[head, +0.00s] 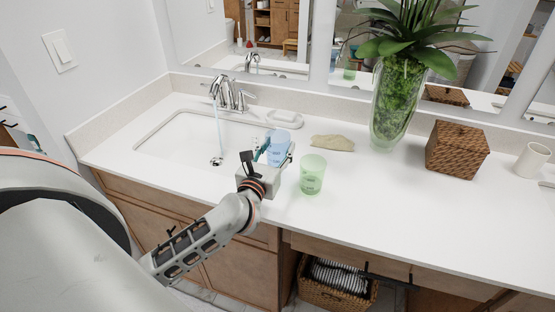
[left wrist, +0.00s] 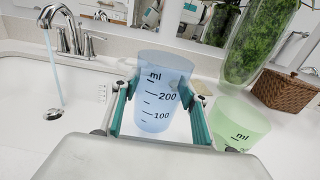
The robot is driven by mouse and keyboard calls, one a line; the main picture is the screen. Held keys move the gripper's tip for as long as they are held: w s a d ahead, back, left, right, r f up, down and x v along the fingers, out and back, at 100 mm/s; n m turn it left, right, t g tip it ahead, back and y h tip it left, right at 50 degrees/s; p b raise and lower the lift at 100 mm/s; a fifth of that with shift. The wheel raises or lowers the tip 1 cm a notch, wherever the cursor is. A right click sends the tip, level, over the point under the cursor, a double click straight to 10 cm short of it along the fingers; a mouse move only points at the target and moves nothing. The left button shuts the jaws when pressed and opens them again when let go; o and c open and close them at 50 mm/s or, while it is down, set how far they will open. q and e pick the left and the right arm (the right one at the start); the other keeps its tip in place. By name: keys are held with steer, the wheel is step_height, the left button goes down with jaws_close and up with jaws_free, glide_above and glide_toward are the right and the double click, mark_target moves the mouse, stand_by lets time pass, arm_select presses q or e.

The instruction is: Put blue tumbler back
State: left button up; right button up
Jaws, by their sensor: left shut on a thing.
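The blue tumbler (head: 278,147) is a translucent cup at the right edge of the sink, by the counter. My left gripper (head: 276,156) is shut on it. In the left wrist view the tumbler (left wrist: 160,92) stands upright between the two teal fingers of the left gripper (left wrist: 158,108), with "ml" marks facing the camera. Whether its base touches the counter is hidden by the gripper. A green tumbler (head: 312,176) stands on the counter just right of the gripper; it also shows in the left wrist view (left wrist: 238,124). My right gripper is in neither view.
Water runs from the faucet (head: 232,93) into the sink (head: 180,135). A soap dish (head: 285,118) and a folded beige cloth (head: 332,142) lie behind the tumblers. A plant vase (head: 397,110), a wicker box (head: 456,150) and a white cup (head: 532,160) stand right. The front-right counter (head: 420,215) is clear.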

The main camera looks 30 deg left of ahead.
mark_target(274, 164)
arm_select(q)
step_height(274, 164, down, 3)
steer(key=shift+r+b, duration=0.1)
steer(key=shift+b, duration=0.3)
steer(key=shift+f, duration=0.4)
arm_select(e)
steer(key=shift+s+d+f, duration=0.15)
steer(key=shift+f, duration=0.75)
arm_select(q)
steer(key=shift+f, duration=0.15)
steer(key=o, duration=1.1)
steer(key=shift+o, duration=0.2)
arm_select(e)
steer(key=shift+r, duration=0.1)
